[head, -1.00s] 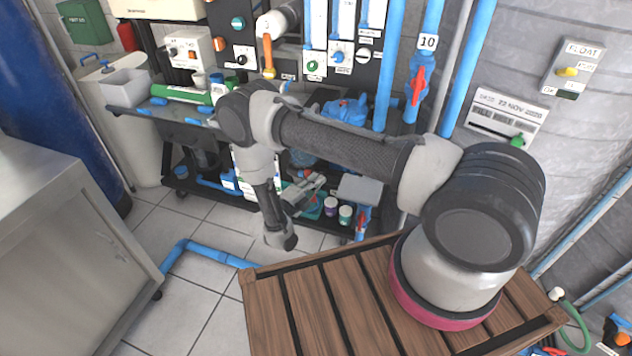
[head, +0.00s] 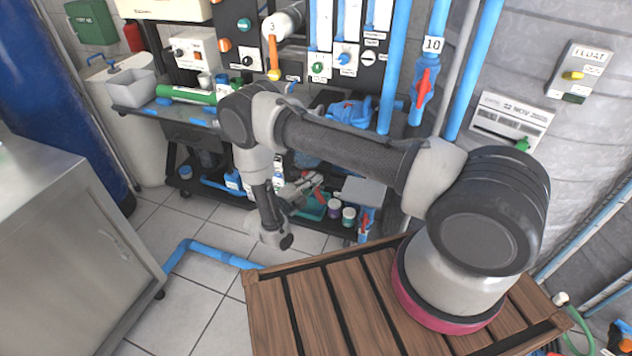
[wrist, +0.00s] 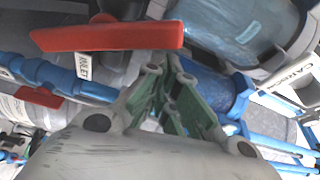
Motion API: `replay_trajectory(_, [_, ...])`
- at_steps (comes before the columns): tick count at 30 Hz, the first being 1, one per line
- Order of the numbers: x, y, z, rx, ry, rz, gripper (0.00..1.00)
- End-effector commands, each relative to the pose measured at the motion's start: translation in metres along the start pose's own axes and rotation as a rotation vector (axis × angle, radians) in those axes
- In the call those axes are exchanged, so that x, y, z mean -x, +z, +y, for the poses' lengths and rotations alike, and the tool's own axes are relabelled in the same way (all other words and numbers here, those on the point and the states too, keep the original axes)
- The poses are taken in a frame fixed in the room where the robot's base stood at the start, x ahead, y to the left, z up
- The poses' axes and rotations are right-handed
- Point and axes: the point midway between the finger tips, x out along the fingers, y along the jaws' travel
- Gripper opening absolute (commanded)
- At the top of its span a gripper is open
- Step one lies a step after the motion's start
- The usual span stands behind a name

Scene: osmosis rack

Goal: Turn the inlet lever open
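The inlet lever (wrist: 105,36) is a long red handle lying nearly level across the upper left of the wrist view. A white INLET tag (wrist: 83,66) hangs just below it. My gripper (wrist: 168,62) points up in the wrist view, its green-padded fingers drawn together near the lever's right end. I see nothing between the fingers. Whether they touch the lever cannot be told. In the head view my gripper (head: 300,190) is low by the rack, partly hidden by my arm, with a small red piece beside it.
A second red lever (wrist: 38,96) sits on blue pipe lower left in the wrist view, and a large blue cylinder (wrist: 235,25) is close at upper right. In the head view, jars (head: 348,217) stand right of my gripper, and a steel cabinet (head: 70,240) is at left.

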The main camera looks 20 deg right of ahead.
Motion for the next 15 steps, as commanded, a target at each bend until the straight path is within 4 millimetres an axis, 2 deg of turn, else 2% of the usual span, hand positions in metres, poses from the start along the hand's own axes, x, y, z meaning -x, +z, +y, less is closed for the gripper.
replay_trajectory(15, [0.011,0.031,0.002,-0.002,0.000,-0.001,0.00])
